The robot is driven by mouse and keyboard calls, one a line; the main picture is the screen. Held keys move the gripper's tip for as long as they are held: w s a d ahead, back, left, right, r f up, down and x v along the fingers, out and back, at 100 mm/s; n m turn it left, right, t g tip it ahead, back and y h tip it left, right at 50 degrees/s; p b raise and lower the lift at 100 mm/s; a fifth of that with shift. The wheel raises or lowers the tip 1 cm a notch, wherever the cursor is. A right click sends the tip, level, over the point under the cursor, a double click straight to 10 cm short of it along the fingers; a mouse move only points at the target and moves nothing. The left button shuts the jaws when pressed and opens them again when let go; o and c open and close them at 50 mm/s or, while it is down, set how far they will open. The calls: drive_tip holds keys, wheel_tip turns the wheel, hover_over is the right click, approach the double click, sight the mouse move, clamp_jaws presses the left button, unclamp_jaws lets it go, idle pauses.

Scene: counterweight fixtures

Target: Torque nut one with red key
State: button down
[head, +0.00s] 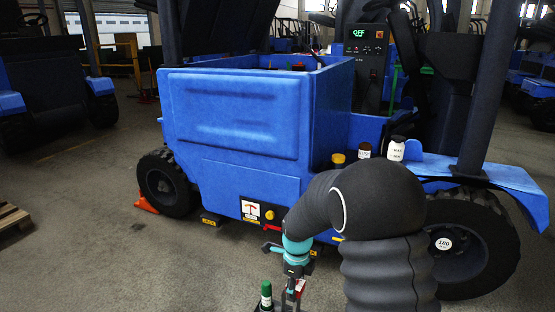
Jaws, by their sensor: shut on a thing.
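My gripper (292,294) is low in the head view, in front of the blue truck body, pointing down. On the lower face of the blue counterweight body (235,115) there are a white label with a red mark (250,210), a yellow round knob (269,214) and a red handle (272,228). I cannot make out which part is nut one. My arm hides part of the lower body.
A green-capped dark bottle (266,292) stands just left of my gripper. Several bottles, one white (396,148), stand on the truck's right ledge. An orange wedge (146,203) sits by the left wheel. The right wheel (460,244) is beside my arm.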

drive_tip(key=shift+s, duration=0.5)
drive_tip(key=shift+w+d, duration=0.15)
drive_tip(key=shift+d, duration=0.05)
drive_tip(key=shift+w+n, duration=0.1)
drive_tip(key=shift+n, duration=0.4)
drive_tip(key=shift+a+n, duration=0.4)
drive_tip(key=shift+n, duration=0.6)
drive_tip(key=n, duration=0.6)
drive_tip(key=shift+w+f, duration=0.15)
drive_tip(key=shift+f, duration=0.15)
drive_tip(key=n, duration=0.3)
drive_tip(key=f+n, duration=0.1)
drive_tip(key=shift+d+n, duration=0.3)
drive_tip(key=shift+d, duration=0.1)
drive_tip(key=n, duration=0.1)
drive_tip(key=d+f+n, duration=0.1)
drive_tip(key=n, duration=0.2)
drive_tip(key=shift+s+d+f, duration=0.15)
drive_tip(key=shift+s+d, duration=0.05)
drive_tip(key=shift+s, duration=0.1)
drive_tip(key=s+d+f+n, duration=0.3)
drive_tip(key=d+f+n, duration=0.2)
drive_tip(key=d, duration=0.4)
drive_tip(key=shift+s+d, duration=0.2)
drive_tip(key=shift+d, duration=0.1)
drive_tip(key=shift+s+f, duration=0.1)
